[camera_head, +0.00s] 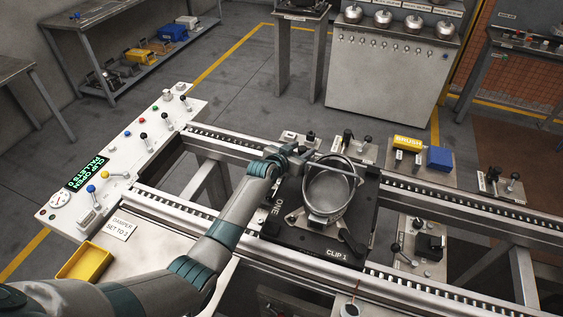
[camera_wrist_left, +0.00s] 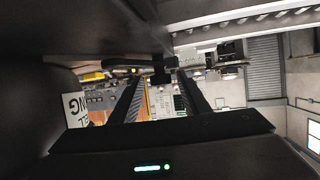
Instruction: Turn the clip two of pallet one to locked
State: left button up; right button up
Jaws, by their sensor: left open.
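Pallet one is a black plate (camera_head: 320,245) on the rail conveyor, marked ONE and CLIP 1. A round metal housing (camera_head: 328,190) with a bar across its top stands on it. A dark clip (camera_head: 352,243) sits by the CLIP 1 label at the near edge. My left gripper (camera_head: 297,155) is at the pallet's far left corner, beside the housing. Clip two cannot be made out clearly there. In the left wrist view the two fingers (camera_wrist_left: 160,78) are apart, with a small dark piece near their tips; I cannot tell whether they touch it. My right gripper is out of view.
A control panel (camera_head: 128,150) with levers and a green display showing CLIP OPEN stands at left. A yellow tray (camera_head: 84,262) lies near me. A blue block (camera_head: 439,157) and lever fixtures (camera_head: 409,255) flank the rails at right.

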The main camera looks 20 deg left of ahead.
pick_arm(q)
jog(key=b+v, duration=0.2)
jog(key=v, duration=1.4)
jog(key=shift+s+b, duration=0.25)
jog(key=shift+b, duration=0.05)
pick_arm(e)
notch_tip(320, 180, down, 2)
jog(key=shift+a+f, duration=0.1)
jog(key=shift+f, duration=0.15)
